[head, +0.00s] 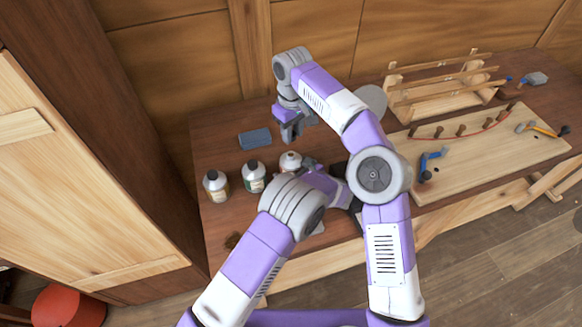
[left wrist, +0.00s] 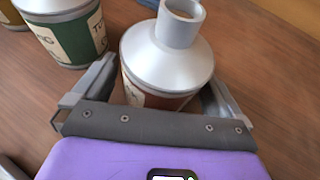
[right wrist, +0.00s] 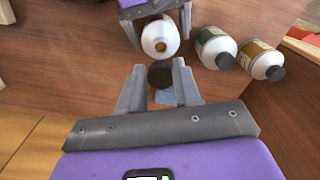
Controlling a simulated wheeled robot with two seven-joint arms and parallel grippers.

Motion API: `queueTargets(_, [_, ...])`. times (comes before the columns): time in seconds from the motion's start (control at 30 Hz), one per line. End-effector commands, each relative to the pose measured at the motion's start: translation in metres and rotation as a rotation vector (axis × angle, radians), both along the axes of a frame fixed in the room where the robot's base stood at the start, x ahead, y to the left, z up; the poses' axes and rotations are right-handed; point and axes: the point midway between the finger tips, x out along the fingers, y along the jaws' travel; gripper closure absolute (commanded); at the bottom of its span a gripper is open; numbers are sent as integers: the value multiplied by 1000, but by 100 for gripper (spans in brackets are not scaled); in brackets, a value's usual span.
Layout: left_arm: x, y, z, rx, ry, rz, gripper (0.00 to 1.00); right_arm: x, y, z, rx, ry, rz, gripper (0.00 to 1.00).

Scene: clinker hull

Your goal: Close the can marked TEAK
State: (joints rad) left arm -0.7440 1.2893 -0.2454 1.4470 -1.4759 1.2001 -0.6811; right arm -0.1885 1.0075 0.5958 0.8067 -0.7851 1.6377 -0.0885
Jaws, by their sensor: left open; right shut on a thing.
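An uncapped grey-white can (head: 290,161) with a reddish label stands upright on the bench. Its open neck shows in the left wrist view (left wrist: 181,22) and the right wrist view (right wrist: 160,38). I cannot read its label. My left gripper (left wrist: 160,88) is open, with its fingers on either side of this can. My right gripper (head: 291,134) is shut on a dark round cap (right wrist: 160,73), held above the bench behind the can and apart from it. In the head view the cap cannot be made out.
Two capped cans stand to the left: one green-labelled (head: 253,177), one yellow-brown-labelled (head: 215,186). A blue block (head: 255,138) lies behind them. A wooden board (head: 480,155) with pegs and tools and a wooden rack (head: 445,88) occupy the right. A tall cabinet (head: 70,170) borders the left.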

Motion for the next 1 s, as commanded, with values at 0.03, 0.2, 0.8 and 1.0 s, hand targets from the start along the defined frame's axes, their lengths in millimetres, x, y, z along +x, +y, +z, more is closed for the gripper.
queueTargets(0.03, [0, 0, 0, 0, 0, 0, 0, 0, 0, 0, 0, 0, 0, 95])
queueTargets(0.2, [0, 0, 0, 0, 0, 0, 14, 0, 0, 0, 0, 0, 0, 95])
queueTargets(0.8, [0, 0, 0, -1, -1, 0, 76, 0, -1, -16, -3, 2, 1, 95])
queueTargets(1.0, [0, 0, 1, -1, -1, 0, 76, -1, -2, -44, -1, 0, 0, 95])
